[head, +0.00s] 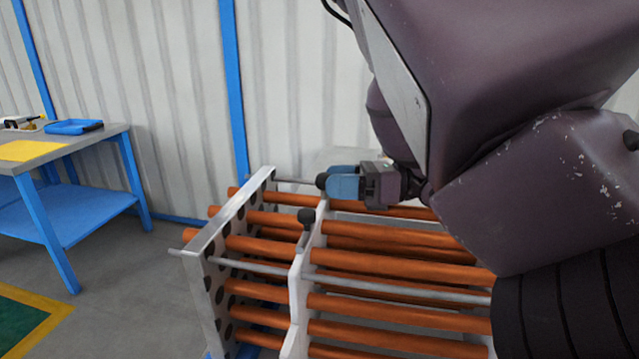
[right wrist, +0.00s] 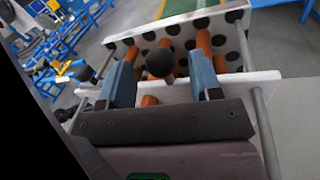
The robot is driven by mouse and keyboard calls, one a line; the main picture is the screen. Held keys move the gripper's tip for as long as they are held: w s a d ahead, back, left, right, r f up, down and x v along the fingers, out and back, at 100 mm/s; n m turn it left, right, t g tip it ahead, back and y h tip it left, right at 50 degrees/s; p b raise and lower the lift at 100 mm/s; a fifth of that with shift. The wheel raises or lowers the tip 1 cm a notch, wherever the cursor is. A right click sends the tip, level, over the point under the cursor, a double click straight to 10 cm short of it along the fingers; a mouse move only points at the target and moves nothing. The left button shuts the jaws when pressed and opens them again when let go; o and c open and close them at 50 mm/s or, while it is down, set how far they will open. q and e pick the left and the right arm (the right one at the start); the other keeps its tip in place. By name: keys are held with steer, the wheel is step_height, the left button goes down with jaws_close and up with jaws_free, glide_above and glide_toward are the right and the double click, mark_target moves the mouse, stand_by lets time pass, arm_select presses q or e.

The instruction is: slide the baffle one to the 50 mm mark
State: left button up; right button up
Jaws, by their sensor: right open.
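The white baffle (head: 297,290) stands upright across the orange tubes, a short way from the silver end plate (head: 205,285) with dark holes. A black knob (head: 306,216) sits on the baffle's edge; another dark knob (head: 322,181) shows at my right gripper's tips. My right gripper (head: 341,184) is open, its blue fingers at the baffle's far upper part. In the right wrist view a black knob (right wrist: 160,63) appears between the spread fingers, above the white baffle (right wrist: 262,80). Contact cannot be told. No 50 mm mark is legible. My left gripper is out of view.
Orange tubes (head: 400,265) and a silver rod (head: 258,267) run through the baffle. A blue-legged workbench (head: 75,148) with a blue tray (head: 74,127) stands at left. Open floor lies between it and the bundle. A corrugated wall is behind.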

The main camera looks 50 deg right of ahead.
steer(key=shift+x, duration=1.4)
steer(key=shift+d, duration=0.1)
jaws_close()
